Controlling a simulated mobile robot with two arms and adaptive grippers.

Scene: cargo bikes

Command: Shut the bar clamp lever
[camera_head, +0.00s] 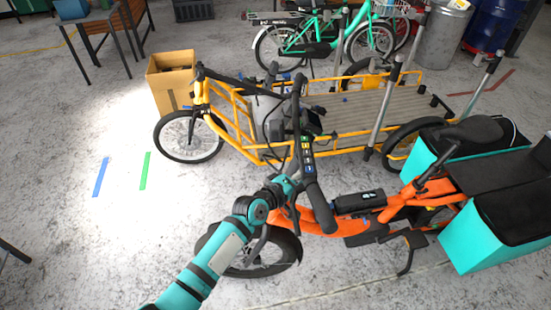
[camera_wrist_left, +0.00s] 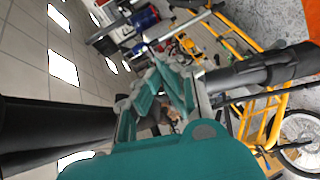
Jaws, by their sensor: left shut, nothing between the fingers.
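The orange cargo bike (camera_head: 320,212) stands in the near middle of the head view. Its black handlebar (camera_head: 320,200) runs up beside a stem strip with small coloured labels. My left gripper (camera_head: 289,184) is shut and empty, close against the left side of the handlebar; I cannot tell whether it touches. In the left wrist view the teal fingers (camera_wrist_left: 168,88) are together, with a dark bar (camera_wrist_left: 262,72) just to their right and another at the left. I cannot make out the bar clamp lever; the gripper and bar cover that area. My right gripper is not in view.
A yellow cargo bike (camera_head: 236,112) with a plank deck (camera_head: 345,104) stands just behind. Teal panniers (camera_head: 492,236) flank the orange bike's rear at the right. A cardboard box (camera_head: 172,79) stands at the back left. The floor at the left is mostly clear.

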